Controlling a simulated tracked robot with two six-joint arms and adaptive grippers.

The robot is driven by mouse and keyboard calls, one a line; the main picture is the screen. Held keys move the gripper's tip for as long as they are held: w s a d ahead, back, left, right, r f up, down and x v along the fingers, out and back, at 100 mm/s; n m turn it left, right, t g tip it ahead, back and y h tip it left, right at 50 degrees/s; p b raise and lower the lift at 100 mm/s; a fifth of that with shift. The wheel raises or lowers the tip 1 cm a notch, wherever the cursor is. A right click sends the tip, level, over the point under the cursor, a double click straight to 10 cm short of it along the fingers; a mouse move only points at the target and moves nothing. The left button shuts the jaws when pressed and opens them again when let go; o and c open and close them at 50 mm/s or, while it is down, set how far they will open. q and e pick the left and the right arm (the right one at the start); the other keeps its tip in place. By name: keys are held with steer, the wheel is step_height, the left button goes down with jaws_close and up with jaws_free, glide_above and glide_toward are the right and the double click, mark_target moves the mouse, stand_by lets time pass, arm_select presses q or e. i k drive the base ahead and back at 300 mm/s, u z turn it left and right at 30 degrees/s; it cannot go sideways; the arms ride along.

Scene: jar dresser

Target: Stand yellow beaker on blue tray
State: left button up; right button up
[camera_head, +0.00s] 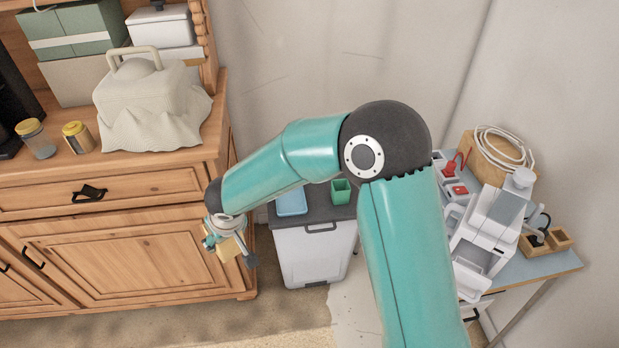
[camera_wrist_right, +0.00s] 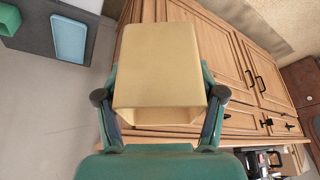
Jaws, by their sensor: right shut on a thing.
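The yellow beaker (camera_head: 228,249) is held by my right gripper (camera_head: 232,250) in front of the wooden dresser, to the left of the blue tray. In the right wrist view the beaker (camera_wrist_right: 158,68) fills the space between the two fingers of the gripper (camera_wrist_right: 160,96), which press on its sides. The blue tray (camera_head: 291,202) lies on the dark top of a white cabinet, apart from the beaker. The tray also shows in the right wrist view (camera_wrist_right: 69,39) at the upper left. My left gripper is out of view.
A green cup (camera_head: 340,191) stands right of the tray on the white cabinet's dark top (camera_head: 314,212). The wooden dresser (camera_head: 130,255) is close to the gripper, with jars (camera_head: 36,139) and a cloth-covered object (camera_head: 153,103) on top. A cluttered side table (camera_head: 545,268) stands at the right.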

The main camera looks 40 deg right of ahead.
mark_target(289, 195)
steer(key=z, duration=0.35)
steer(key=i, duration=1.5)
steer(key=z, duration=0.25)
